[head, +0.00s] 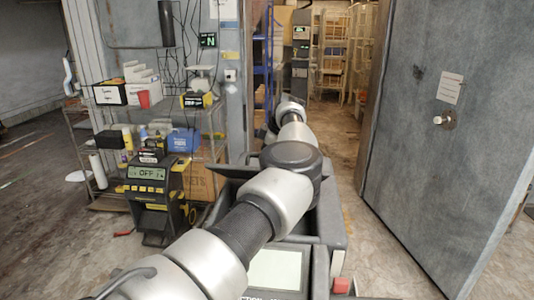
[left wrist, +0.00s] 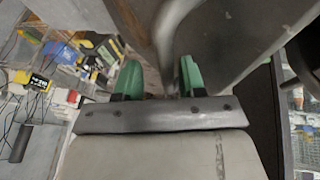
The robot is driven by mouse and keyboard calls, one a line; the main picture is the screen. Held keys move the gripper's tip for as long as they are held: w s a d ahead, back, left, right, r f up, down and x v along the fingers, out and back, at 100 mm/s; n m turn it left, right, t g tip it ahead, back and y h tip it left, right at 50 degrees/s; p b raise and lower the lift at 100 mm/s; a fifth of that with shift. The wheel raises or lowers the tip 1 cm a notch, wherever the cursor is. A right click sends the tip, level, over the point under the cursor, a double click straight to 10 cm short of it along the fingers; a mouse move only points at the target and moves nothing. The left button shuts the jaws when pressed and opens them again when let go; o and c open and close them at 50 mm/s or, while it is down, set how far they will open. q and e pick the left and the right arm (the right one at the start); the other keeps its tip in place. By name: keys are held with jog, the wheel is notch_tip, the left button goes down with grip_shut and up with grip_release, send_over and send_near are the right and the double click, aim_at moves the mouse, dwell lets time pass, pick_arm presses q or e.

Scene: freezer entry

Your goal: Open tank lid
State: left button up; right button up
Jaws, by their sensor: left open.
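A grey tank-like unit (head: 335,225) with a pale front panel (head: 275,269) stands in the head view's lower middle. My left arm crosses over it and hides much of its top. A dark flat edge (head: 232,171) shows left of the arm; I cannot tell whether it is the lid. In the left wrist view my left gripper (left wrist: 160,80) is open, its green fingers apart. A blurred pale curved bar (left wrist: 168,38) lies just beyond and between the fingertips, beside a dark grey surface (left wrist: 225,35). Contact is unclear. In the head view the fingers are hidden.
A wire shelf (head: 205,118) with boxes and bottles stands at left, with a yellow-black device reading OFF (head: 148,180) before it. A large grey door (head: 440,130) stands at right. Floor (head: 385,250) is clear between tank and door.

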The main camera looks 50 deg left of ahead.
pick_arm(q)
jog(key=shift+s+d+r, duration=0.1)
jog(key=shift+d+r, duration=0.2)
jog(key=shift+r, duration=0.2)
jog(key=b+v, duration=0.1)
jog(key=v, duration=0.8)
jog(key=shift+w+r, duration=0.25)
